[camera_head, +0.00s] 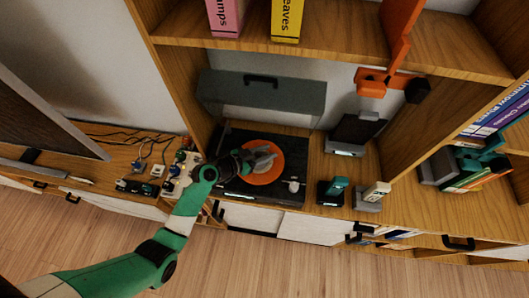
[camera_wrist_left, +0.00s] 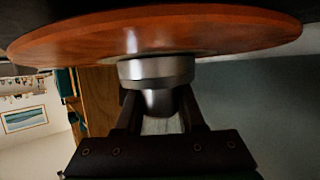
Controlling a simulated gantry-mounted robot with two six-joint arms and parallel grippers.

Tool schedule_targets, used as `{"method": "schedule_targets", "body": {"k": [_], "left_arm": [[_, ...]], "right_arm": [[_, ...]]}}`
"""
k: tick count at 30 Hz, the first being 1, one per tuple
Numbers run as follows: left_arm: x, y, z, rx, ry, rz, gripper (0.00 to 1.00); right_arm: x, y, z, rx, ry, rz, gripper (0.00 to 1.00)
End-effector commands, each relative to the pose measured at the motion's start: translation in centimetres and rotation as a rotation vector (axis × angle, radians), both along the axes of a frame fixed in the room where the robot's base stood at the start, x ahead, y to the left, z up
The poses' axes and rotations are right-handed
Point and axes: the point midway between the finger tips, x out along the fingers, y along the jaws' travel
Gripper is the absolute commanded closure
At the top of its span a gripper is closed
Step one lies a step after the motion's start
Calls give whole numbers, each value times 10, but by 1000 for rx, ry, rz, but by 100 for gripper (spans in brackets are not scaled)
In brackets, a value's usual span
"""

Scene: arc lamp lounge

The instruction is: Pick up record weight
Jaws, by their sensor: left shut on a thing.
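My left gripper (camera_head: 258,160) reaches over the turntable (camera_head: 230,188) from the left, above the orange record (camera_head: 264,177). In the left wrist view the left gripper (camera_wrist_left: 160,120) is shut on the record weight (camera_wrist_left: 157,72), a silver metal cylinder with a wider flange. The orange record (camera_wrist_left: 90,40) shows right beside the flange; I cannot tell whether they touch. In the head view the gripper largely hides the weight. My right gripper is not in view.
The dark lid (camera_head: 255,95) stands raised behind the turntable. Left of it are small knobbed devices (camera_head: 178,180) and cables. To the right are small stands (camera_head: 330,192) and books (camera_head: 495,112). An orange angled fixture (camera_head: 397,45) hangs before the upper shelf.

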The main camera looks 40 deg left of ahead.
Motion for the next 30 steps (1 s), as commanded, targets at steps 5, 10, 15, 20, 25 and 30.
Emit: {"method": "schedule_targets", "body": {"k": [5, 10, 15, 20, 25, 30], "left_arm": [[1, 1, 34, 2, -9, 1, 100], [-31, -18, 81, 2, -9, 1, 100], [-73, -43, 106, -1, -4, 0, 100], [-103, -61, 121, -1, -6, 0, 100], [-118, -69, 128, -1, -7, 1, 100], [-120, -71, 129, -1, -8, 2, 100]], "right_arm": [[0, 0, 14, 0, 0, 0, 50], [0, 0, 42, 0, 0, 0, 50], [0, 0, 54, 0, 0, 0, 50], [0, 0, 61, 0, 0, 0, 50], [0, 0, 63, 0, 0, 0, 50], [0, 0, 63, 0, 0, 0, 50]]}}
